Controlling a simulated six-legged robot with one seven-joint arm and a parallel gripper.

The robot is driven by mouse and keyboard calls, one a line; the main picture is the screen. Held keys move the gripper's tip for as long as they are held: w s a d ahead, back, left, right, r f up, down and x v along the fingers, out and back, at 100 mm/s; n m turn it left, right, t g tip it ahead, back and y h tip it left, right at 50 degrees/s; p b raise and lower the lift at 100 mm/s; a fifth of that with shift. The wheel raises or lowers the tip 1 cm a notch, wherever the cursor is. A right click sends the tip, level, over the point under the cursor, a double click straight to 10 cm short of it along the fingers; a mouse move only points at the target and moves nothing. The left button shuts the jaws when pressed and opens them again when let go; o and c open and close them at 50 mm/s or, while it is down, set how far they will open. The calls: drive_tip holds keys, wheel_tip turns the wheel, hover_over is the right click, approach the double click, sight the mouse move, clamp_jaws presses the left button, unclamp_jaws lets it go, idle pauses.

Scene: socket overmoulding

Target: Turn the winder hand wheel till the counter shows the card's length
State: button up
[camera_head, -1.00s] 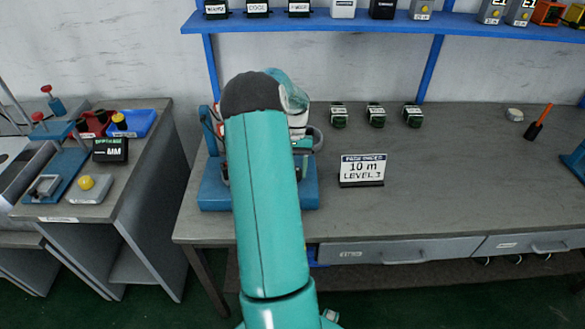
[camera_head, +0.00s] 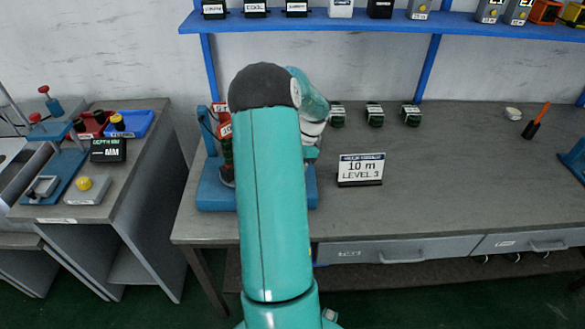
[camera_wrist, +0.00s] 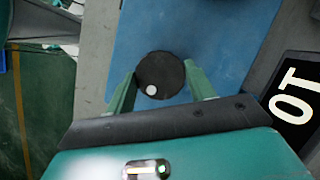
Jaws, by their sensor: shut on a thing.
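In the wrist view, a round black disc with a white dot, the hand wheel or its knob (camera_wrist: 163,68), sits between the two green fingers of my gripper (camera_wrist: 161,76), which is shut on it. In the head view, my arm hides the gripper and most of the winder on its blue base (camera_head: 213,194).
Several small dark green parts (camera_head: 375,115) stand in a row behind the card. A side bench (camera_head: 120,185) stands at left. The bench right of the card is clear.

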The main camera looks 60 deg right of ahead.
drive_tip(key=shift+r+m+t+h, duration=0.1)
drive_tip(key=shift+m+t+h, duration=0.25)
drive_tip(key=shift+m, duration=0.85)
drive_tip(key=o, duration=1)
drive_tip(key=shift+s, duration=0.1)
drive_tip(key=v, duration=1.3)
drive_tip(key=shift+r, duration=0.35)
drive_tip(key=shift+s, duration=0.1)
